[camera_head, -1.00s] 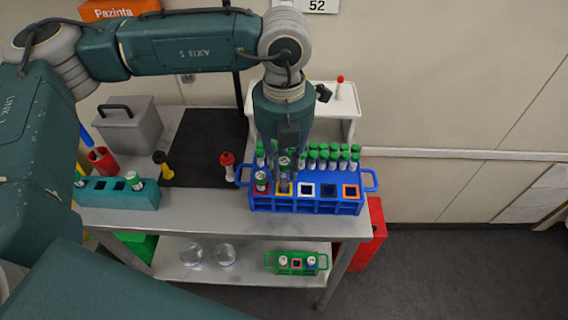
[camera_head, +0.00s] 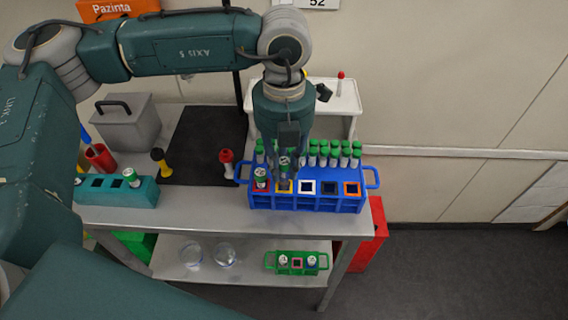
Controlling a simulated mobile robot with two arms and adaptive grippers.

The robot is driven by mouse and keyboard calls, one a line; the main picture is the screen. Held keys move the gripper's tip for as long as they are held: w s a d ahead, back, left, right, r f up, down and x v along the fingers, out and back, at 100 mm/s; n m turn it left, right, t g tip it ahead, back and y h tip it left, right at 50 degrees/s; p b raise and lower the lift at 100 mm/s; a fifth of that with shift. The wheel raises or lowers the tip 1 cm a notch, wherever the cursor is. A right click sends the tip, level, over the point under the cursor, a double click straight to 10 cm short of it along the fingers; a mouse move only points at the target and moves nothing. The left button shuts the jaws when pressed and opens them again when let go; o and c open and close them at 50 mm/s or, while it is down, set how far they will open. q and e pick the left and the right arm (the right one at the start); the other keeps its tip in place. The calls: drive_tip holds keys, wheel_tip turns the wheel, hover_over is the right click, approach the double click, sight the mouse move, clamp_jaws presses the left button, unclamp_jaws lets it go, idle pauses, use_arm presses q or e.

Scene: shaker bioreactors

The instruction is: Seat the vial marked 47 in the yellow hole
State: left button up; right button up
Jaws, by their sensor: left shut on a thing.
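The blue rack (camera_head: 290,203) stands on the steel table, with a front row of colour-rimmed holes. The yellow hole (camera_head: 284,188) is second from the left. My left gripper (camera_head: 284,178) points down over it and is shut on a green-capped vial (camera_head: 284,163). The vial is upright at the yellow hole; its lower end is hard to make out, so I cannot tell how deep it sits. Its number is too small to read. My right gripper is not in view.
Several green-capped vials (camera_head: 334,153) stand in the back rows, close to the gripper. A teal rack (camera_head: 118,194), a red-topped bottle (camera_head: 227,163) and a yellow-and-black one (camera_head: 161,163) are at left. A green rack (camera_head: 297,269) is on the lower shelf.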

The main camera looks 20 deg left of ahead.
sight(284, 177)
use_arm(q)
drive_tip(key=shift+f+b, duration=2)
drive_tip(key=shift+b, duration=0.5)
idle(2.1)
drive_tip(key=o, duration=1)
wheel_tip(284, 177, up, 12)
drive_tip(key=shift+r, duration=0.1)
